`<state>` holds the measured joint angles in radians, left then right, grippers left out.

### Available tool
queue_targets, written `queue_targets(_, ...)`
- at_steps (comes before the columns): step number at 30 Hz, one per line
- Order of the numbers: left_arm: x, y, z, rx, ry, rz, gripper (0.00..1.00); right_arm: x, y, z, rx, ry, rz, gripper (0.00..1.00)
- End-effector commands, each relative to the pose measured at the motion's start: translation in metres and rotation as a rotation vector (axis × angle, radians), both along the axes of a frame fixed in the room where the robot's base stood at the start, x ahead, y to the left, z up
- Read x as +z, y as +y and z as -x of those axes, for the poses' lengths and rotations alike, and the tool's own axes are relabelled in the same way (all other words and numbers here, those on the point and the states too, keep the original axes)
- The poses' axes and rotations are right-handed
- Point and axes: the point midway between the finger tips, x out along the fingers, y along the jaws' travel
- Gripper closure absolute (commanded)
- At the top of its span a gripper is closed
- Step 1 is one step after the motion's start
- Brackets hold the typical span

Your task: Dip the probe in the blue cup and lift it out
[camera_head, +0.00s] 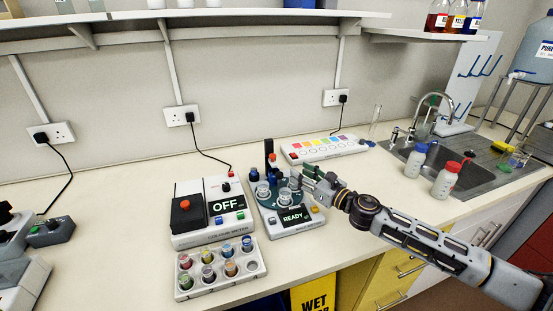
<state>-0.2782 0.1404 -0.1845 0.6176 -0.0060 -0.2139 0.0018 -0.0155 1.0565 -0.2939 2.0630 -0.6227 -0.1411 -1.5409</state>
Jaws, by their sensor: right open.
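My right gripper (308,183) is open at the right side of a white device with a READY display (292,216). This device carries a dark green round tray with several small cups and blue pieces (254,175). The gripper's fingertips are close to the clear cups on it; I cannot tell whether they touch. A dark upright post with a red part (272,160) stands at the back of the device; I cannot tell whether it is the probe. My left gripper is not in view.
A white meter showing OFF (226,205) stands left of the READY device. A strip with coloured squares (325,148) lies behind. Two white bottles (416,160) stand by the sink (477,179) at right.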

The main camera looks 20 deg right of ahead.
Motion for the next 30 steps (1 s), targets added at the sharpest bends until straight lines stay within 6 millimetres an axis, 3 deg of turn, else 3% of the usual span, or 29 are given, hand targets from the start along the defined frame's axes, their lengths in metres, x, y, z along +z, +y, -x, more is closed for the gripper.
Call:
queue_targets(13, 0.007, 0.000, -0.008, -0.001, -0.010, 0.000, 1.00, 0.001, 0.008, -0.018, 0.000, -0.001, 0.002, 0.57)
queue_targets(30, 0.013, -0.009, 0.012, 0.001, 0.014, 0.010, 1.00, 0.001, 0.021, -0.044, 0.001, 0.000, 0.001, 0.57)
